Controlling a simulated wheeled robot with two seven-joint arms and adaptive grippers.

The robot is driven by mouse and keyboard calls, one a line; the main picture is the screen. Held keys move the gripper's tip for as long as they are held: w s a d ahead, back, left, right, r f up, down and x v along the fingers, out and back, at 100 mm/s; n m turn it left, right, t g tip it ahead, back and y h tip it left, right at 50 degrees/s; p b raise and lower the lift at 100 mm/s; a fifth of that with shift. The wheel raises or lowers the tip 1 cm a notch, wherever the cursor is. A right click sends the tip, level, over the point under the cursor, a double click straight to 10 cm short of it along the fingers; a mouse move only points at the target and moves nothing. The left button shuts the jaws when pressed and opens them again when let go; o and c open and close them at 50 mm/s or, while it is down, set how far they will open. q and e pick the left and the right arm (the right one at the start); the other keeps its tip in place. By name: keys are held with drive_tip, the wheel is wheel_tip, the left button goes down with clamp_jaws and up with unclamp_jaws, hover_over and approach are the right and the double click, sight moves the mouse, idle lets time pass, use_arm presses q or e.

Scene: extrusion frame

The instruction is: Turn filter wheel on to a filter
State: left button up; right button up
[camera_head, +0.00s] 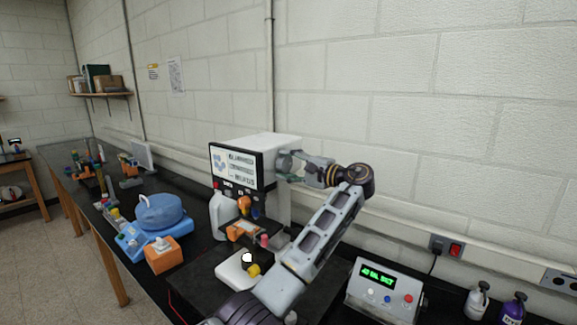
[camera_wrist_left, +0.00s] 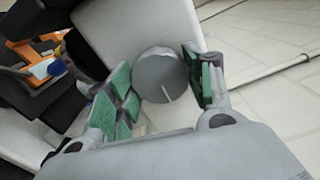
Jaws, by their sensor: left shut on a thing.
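The filter wheel is a grey round knob (camera_head: 284,161) on the right side of a white instrument with a front screen. In the left wrist view the knob (camera_wrist_left: 158,78) shows its flat face with a pale line pointing to the lower right. My left gripper (camera_head: 292,167) reaches it from the right. In the left wrist view its green-padded fingers (camera_wrist_left: 165,88) stand on both sides of the knob and are shut on it. The filters inside the instrument are hidden. My right gripper is not in view.
The instrument (camera_head: 270,141) stands on a black bench against a block wall. A control box with a green display (camera_head: 384,287) and bottles (camera_head: 477,300) stand at the right. A blue device (camera_head: 160,213) and an orange block (camera_head: 162,256) lie at the left.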

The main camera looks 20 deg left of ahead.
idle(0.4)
use_arm(q)
drive_tip(key=o, duration=1)
drive_tip(key=shift+o, duration=0.2)
drive_tip(key=shift+d, duration=0.2)
drive_tip(key=v, duration=1.1)
drive_tip(key=shift+d, duration=0.35)
drive_tip(key=shift+s, duration=0.1)
